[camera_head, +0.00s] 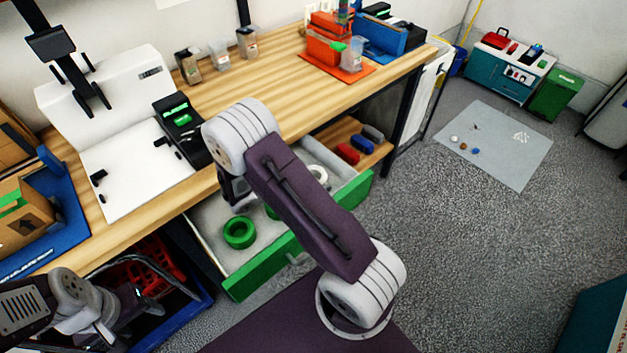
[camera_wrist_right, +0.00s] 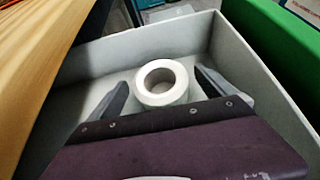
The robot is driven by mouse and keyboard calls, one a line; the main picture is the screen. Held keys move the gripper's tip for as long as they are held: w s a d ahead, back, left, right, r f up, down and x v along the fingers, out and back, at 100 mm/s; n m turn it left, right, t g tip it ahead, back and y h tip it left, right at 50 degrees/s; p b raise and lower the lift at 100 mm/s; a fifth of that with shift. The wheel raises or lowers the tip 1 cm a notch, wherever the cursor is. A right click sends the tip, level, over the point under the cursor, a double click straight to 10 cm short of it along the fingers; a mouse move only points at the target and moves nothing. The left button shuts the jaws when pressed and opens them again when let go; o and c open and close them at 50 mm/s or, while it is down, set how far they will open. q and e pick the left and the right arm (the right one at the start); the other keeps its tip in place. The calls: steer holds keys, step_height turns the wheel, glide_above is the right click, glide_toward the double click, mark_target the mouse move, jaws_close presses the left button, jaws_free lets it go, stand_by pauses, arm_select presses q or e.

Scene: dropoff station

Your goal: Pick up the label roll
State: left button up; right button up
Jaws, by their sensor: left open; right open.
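A white label roll (camera_wrist_right: 148,88) lies in the drawer with its hole facing up. In the right wrist view it sits between the two spread fingers of my right gripper (camera_wrist_right: 162,90), which is open and holds nothing. Whether the fingers touch it I cannot tell. In the head view a white roll (camera_head: 319,171) shows in the drawer, partly hidden by my right arm, and the right fingertips are hidden. My left gripper (camera_head: 125,302) is at the lower left, away from the roll, with its fingertips hard to make out.
The open drawer (camera_head: 262,274) has a green front and pale walls. A green roll (camera_head: 239,232) lies in it. The wooden worktop (camera_head: 273,85) overhangs behind it. A red basket (camera_head: 150,270) stands beneath the worktop at left. The grey floor (camera_head: 450,250) at right is open.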

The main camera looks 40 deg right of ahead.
steer(key=c, duration=1.5)
